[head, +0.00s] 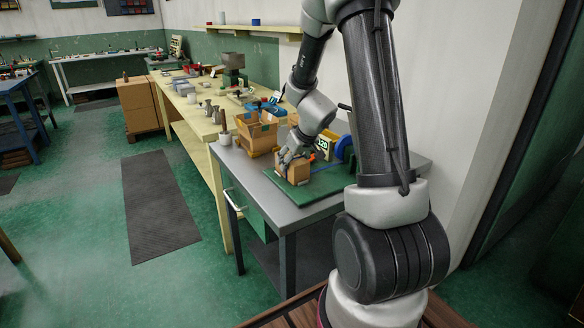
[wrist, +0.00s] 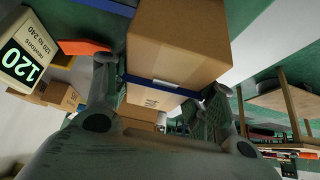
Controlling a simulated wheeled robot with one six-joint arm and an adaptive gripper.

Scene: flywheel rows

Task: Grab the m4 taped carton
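A brown cardboard carton (head: 291,172) sits on a green mat (head: 322,185) on the near grey bench. In the wrist view the carton (wrist: 178,40) fills the upper middle, with a blue tape band and a small white label along its edge. I cannot read an m4 mark on it. My gripper (head: 290,153) is down at the carton. In the wrist view my gripper's fingers (wrist: 163,97) straddle it, one on each side and very close to its walls. Whether both pads press on it is not clear.
A display reading 120 (wrist: 22,55) stands beside the carton, with an orange piece (wrist: 84,47) between.

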